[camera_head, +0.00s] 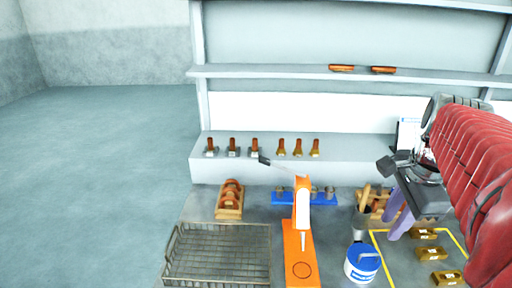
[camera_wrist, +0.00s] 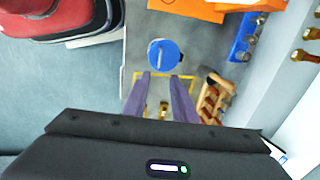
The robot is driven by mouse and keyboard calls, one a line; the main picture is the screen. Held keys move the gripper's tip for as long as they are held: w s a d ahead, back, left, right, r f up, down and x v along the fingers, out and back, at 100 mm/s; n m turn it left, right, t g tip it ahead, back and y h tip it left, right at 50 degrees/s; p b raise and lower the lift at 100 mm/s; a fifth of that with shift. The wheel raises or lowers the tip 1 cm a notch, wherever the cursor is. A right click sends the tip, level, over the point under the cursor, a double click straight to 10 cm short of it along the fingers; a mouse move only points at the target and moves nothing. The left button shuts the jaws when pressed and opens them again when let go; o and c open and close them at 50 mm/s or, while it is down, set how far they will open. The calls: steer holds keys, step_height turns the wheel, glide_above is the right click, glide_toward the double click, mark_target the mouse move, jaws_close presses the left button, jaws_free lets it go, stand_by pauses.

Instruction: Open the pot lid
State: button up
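The pot (camera_head: 362,270) is a white round container with a blue lid (camera_head: 363,256) on top. A bar handle runs across the lid. It stands on the bench in front of the orange machine's right side in the head view. In the wrist view the blue lid (camera_wrist: 164,55) shows from above, beyond my fingertips. My gripper (camera_head: 397,215) is above the bench, to the right of the pot and higher. Its two purple fingers are apart with nothing between them; they also show in the wrist view (camera_wrist: 164,78). The lid sits on the pot.
An orange machine (camera_head: 299,250) stands left of the pot, with a wire basket (camera_head: 218,255) further left. A metal cup with wooden handles (camera_head: 361,222) stands just behind the pot. Several brass blocks (camera_head: 432,253) lie inside a yellow outline at the right.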

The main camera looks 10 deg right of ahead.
glide_above(369, 264)
step_height(369, 264, down, 12)
steer(key=shift+a, duration=0.1)
stand_by(0.3)
steer(key=shift+c, duration=0.5)
jaws_close()
stand_by(0.9)
